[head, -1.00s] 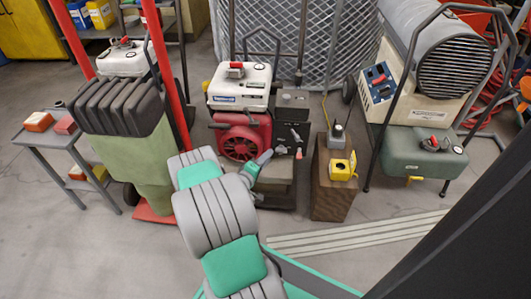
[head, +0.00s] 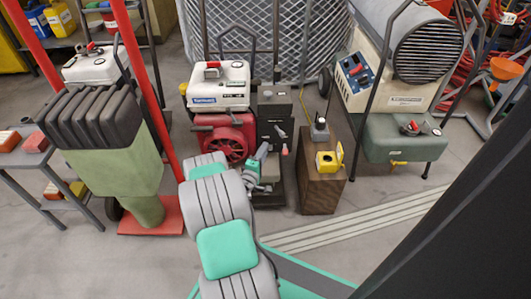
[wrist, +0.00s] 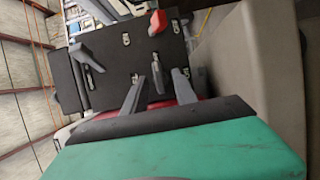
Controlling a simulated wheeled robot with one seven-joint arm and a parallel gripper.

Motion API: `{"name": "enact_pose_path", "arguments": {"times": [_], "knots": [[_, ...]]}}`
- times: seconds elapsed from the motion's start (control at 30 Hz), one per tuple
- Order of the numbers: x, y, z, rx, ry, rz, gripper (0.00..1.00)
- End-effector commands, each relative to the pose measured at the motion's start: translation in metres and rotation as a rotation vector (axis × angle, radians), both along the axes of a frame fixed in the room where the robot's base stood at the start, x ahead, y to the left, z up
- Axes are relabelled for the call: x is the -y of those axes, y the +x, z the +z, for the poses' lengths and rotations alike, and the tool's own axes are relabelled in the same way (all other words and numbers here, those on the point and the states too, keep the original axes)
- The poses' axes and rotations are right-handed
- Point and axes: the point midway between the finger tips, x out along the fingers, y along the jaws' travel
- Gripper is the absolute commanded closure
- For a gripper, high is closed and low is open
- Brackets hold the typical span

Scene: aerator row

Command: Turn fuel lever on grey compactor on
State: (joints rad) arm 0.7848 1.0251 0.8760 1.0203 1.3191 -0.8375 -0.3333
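A machine with a white tank (head: 218,86), red engine (head: 221,143) and dark panel (head: 273,106) stands mid-picture in the head view; I cannot tell whether it is the grey compactor. In the wrist view the dark panel (wrist: 120,58) carries a grey lever (wrist: 86,57), a red-tipped lever (wrist: 157,21) and a short grey lever (wrist: 157,75). None is readably marked as the fuel lever. My gripper (wrist: 158,92) is open, its fingers apart on either side of the short lever, as seen from the wrist; contact cannot be told. In the head view my gripper (head: 264,153) is at the panel's lower left.
A brown wooden block (head: 322,187) with a yellow box (head: 329,161) stands just right of the machine. A green rammer (head: 118,165) with red handles stands left. A green tank (head: 395,143) with a heater above is at right. Floor in front is partly clear.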

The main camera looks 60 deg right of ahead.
Motion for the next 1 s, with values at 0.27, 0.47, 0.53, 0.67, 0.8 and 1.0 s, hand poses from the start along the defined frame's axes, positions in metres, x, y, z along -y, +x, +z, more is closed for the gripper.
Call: {"name": "enact_pose_path", "arguments": {"times": [0.27,0.47,0.53,0.67,0.8,1.0], "knots": [[0.0005,-0.0014,0.0004,0.0,0.0,-0.003,0.82],[0.0004,-0.0013,0.0004,0.0,0.0,-0.003,0.98],[0.0004,-0.0013,0.0004,0.0,0.0,-0.003,1.0],[0.0003,-0.0012,0.0004,0.0,0.0,-0.002,1.0],[0.0002,-0.0011,0.0003,0.0,0.0,-0.002,1.0],[0.0002,-0.001,0.0008,0.006,0.002,-0.002,1.0]]}}
